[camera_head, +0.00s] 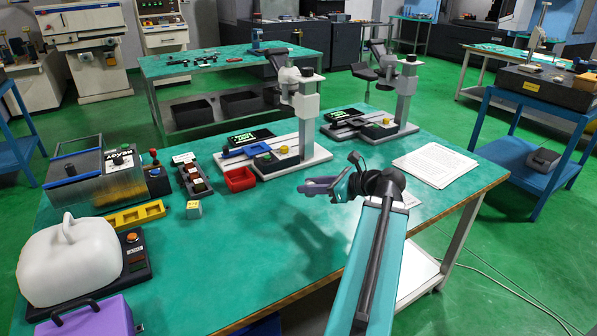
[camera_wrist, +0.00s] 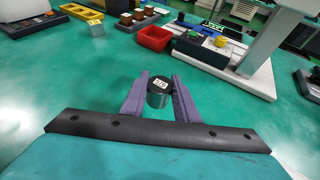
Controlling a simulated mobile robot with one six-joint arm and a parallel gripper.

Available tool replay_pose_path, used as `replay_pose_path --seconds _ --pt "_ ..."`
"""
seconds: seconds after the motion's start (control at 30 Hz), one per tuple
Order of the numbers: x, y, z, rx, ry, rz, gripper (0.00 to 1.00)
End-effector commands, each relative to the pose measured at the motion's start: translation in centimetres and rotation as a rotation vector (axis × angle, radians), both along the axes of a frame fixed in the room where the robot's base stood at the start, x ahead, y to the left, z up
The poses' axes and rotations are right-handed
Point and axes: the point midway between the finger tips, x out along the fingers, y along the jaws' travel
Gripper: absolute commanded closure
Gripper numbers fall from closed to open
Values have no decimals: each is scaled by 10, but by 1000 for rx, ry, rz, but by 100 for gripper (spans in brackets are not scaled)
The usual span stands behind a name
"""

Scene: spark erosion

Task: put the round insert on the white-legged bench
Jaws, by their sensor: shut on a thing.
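My gripper (camera_head: 322,187) reaches out above the near green-topped bench (camera_head: 270,235). In the wrist view its purple fingers (camera_wrist: 158,92) are shut on the round insert (camera_wrist: 158,96), a short metallic cylinder with a dark top and a pale label. The insert is upright between the fingertips, over bare bench top. I cannot make it out in the head view. The near bench has a pale leg (camera_head: 461,240) at its right. A second green-topped bench (camera_head: 215,62) behind has pale legs, and another at the far right (camera_head: 480,62) has whitish legs.
Two column instruments stand on grey bases (camera_head: 318,155) at the near bench's back, with a red bin (camera_head: 240,179) beside one. A small cube (camera_head: 194,210), yellow tray (camera_head: 135,216) and white-covered device (camera_head: 70,262) are left. Papers (camera_head: 434,164) lie right. The front middle is clear.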

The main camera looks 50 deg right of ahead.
Motion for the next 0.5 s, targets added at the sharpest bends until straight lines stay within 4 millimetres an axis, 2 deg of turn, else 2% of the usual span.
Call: replay_pose_path --seconds 0.1,0.5 --pt "4 -2 5 2 -1 0 100" --pt "17 -11 -1 1 0 1 100"
